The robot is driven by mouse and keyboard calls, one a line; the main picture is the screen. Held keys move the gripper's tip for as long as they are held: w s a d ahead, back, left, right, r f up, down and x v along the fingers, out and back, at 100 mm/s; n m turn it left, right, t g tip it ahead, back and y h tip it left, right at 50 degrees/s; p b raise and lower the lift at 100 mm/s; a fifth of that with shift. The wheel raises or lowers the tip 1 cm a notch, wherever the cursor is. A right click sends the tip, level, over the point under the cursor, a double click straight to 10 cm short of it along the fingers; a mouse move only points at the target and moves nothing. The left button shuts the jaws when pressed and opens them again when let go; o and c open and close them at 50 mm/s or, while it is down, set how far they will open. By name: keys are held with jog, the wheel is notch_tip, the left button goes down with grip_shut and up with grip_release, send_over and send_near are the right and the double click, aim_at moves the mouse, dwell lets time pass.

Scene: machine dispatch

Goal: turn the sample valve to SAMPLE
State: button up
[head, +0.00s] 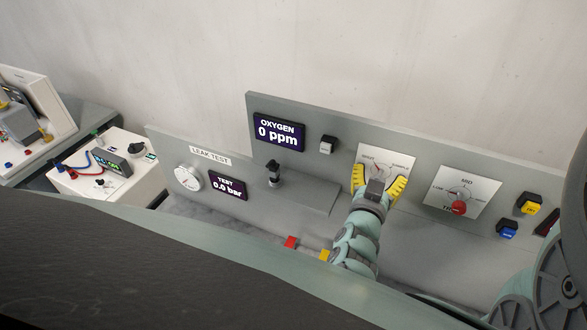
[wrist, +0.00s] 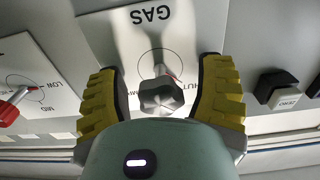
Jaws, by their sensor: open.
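The sample valve (wrist: 160,97) is a grey faceted knob on a white dial plate (head: 385,160) on the grey panel. In the head view the plate's right label looks like SAMPLE; the left one is too small to read surely. My gripper (head: 379,182) has yellow ribbed fingers, open on both sides of the knob. In the wrist view my gripper (wrist: 162,78) shows gaps between each finger and the knob. My gripper hides part of the dial.
A second dial with a red knob (head: 458,207) is to the right, with yellow (head: 528,203) and blue (head: 507,229) buttons beyond. A white-grey button (head: 327,145) and the OXYGEN display (head: 279,132) reading 0 ppm are left. A black leak-test valve (head: 273,173) stands lower left.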

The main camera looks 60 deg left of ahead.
grip_shut()
dwell(0.3)
dwell(0.4)
